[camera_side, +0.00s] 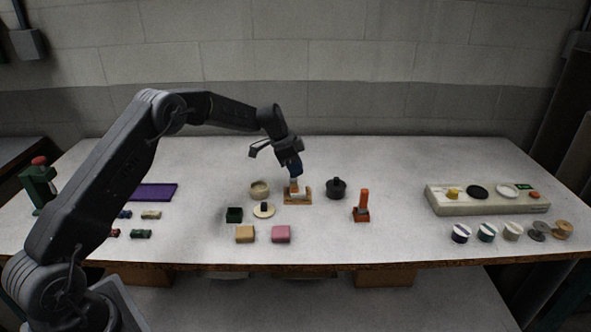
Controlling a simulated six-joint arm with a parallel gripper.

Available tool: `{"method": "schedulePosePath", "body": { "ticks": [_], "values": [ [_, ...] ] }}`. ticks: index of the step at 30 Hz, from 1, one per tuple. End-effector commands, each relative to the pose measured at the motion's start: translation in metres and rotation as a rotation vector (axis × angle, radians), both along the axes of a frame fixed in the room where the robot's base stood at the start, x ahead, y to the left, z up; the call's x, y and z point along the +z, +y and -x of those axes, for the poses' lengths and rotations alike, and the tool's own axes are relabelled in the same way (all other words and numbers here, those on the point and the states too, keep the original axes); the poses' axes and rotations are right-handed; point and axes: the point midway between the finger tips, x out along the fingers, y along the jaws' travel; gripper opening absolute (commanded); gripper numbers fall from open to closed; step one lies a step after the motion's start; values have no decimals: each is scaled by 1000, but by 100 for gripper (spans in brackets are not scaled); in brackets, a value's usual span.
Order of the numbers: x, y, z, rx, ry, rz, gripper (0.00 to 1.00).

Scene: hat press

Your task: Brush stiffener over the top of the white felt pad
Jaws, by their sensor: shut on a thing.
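My gripper (287,155) is shut on a blue-handled brush (293,168), near the middle of the table. The brush points down, with its pale lower end at the white felt pad (298,193). The pad lies on a small wooden base (304,201). Brush and pad overlap in this view, so I cannot tell whether the bristles touch the pad or hover just above it. The brush's end hides part of the pad.
A cream bowl (259,190) stands left of the base and a dark lidded pot (336,188) right of it. An orange-handled tool (363,203) stands further right. Yellow (245,234) and pink (281,234) blocks lie in front. A pale panel (488,199) lies far right.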

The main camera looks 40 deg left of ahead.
Motion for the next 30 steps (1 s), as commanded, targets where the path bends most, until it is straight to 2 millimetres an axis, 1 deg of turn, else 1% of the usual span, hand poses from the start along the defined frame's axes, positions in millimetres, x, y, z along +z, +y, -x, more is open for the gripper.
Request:
{"method": "schedulePosePath", "body": {
  "ticks": [2,3,9,12,20,21,30],
  "values": [
    [-1,5,-5,1,1,0,0],
    [0,0,-8,-3,-1,-1,0],
    [-1,-13,-20,-3,-1,-1,0],
    [0,-19,-11,-2,2,0,0],
    [0,-36,5,-2,2,0,0],
    [-2,-31,0,1,1,0,0],
    [-1,-10,-20,0,0,-1,0]
  ]
}}
